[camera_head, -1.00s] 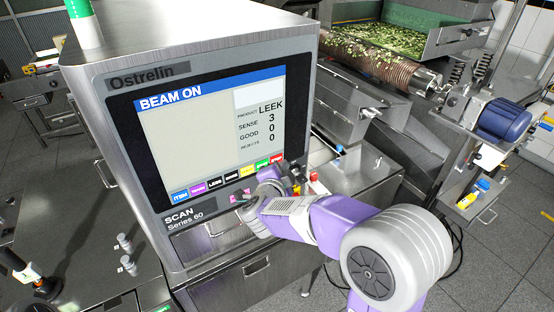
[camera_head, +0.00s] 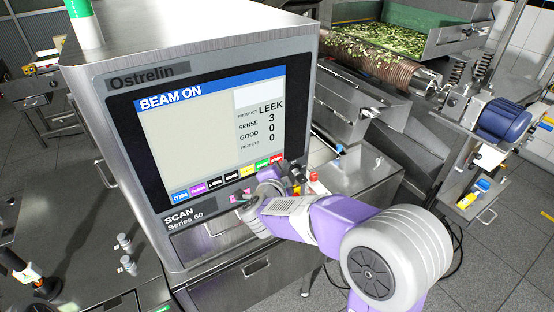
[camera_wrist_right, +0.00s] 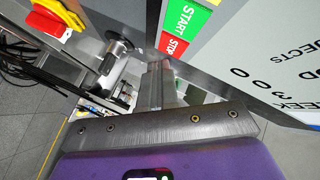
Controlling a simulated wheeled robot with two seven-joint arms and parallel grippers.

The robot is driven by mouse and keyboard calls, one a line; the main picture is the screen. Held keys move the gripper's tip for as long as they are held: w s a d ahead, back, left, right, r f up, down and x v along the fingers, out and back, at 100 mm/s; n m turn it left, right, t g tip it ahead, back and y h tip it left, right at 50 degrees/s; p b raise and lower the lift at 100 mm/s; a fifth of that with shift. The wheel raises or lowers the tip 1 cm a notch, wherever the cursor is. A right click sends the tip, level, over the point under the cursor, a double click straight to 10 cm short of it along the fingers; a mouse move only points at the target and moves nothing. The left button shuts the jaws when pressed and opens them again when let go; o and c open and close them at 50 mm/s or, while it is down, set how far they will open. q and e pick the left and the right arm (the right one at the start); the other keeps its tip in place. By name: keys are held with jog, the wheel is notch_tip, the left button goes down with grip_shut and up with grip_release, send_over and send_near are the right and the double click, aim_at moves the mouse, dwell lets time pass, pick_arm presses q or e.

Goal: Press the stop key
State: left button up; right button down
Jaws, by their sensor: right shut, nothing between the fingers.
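The red STOP key (camera_wrist_right: 174,45) shows in the right wrist view beside the green START key (camera_wrist_right: 178,16). In the head view the red key (camera_head: 277,160) ends the row of coloured keys under the screen (camera_head: 195,140), which reads BEAM ON. My right gripper (camera_wrist_right: 158,70) is shut and empty. Its fingertips are just below the STOP key in the wrist picture; I cannot tell whether they touch it. In the head view the right gripper (camera_head: 295,176) is close to the right end of the key row, partly hidden by my wrist. My left gripper is not in view.
A red button on a yellow housing (camera_wrist_right: 62,12) stands at the upper left of the wrist view. The steel cabinet (camera_head: 200,45) carries the panel. A conveyor with chopped greens (camera_head: 405,38) lies behind right.

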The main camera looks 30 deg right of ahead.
jog(key=shift+w, duration=0.15)
dwell(0.4)
jog(key=shift+w, duration=0.3)
jog(key=shift+w, duration=0.2)
dwell(0.4)
jog(key=shift+s, duration=0.7)
jog(key=s+p, duration=0.1)
jog(key=s, duration=0.5)
jog(key=shift+d, duration=0.25)
dwell(0.6)
